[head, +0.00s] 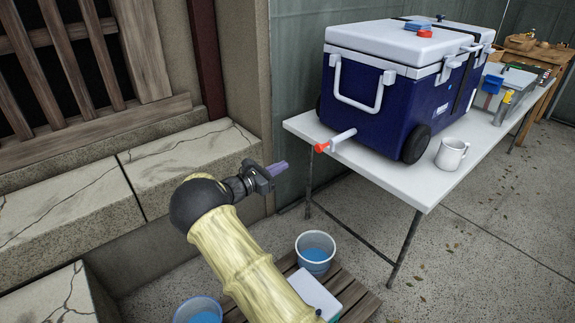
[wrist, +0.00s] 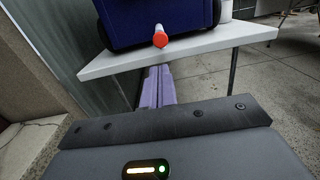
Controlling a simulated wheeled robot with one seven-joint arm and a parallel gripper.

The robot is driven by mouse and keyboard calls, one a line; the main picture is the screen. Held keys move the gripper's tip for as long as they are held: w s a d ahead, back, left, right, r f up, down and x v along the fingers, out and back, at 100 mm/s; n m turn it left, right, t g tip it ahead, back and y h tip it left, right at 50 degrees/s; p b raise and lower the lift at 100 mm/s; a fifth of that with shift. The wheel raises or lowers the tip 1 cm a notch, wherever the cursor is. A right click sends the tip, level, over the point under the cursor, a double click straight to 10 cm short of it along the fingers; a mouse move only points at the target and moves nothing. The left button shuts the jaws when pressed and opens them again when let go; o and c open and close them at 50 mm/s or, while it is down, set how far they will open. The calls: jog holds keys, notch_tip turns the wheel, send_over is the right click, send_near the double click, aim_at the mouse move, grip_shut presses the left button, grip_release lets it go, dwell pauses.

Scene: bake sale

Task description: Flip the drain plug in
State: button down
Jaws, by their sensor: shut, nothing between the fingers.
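The drain plug (head: 322,147) is a red-orange end on a white spout that sticks out low from the blue cooler (head: 370,108). The cooler has a white lid and stands on a white table (head: 440,185). In the wrist view the plug (wrist: 160,40) faces me at the table's near edge. My gripper (head: 280,168) has purple fingers, shut and empty. It is to the left of the plug and apart from it in the head view. In the wrist view the fingertips (wrist: 159,72) show below the plug.
A white mug (head: 451,154) stands on the table right of the cooler. Buckets of blue water (head: 315,253) and a white-lidded box (head: 316,291) are low down by a wooden pallet (head: 357,299). A stone ledge (head: 185,160) lies left of my arm.

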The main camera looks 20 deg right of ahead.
aim_at(316, 149)
jog(key=b+x, duration=0.3)
jog(key=x, duration=0.9)
jog(key=shift+w+d+b, duration=0.1)
jog(key=shift+d+b, duration=0.15)
jog(key=shift+b, duration=0.1)
jog(key=shift+r, duration=0.1)
jog(key=shift+w, duration=0.15)
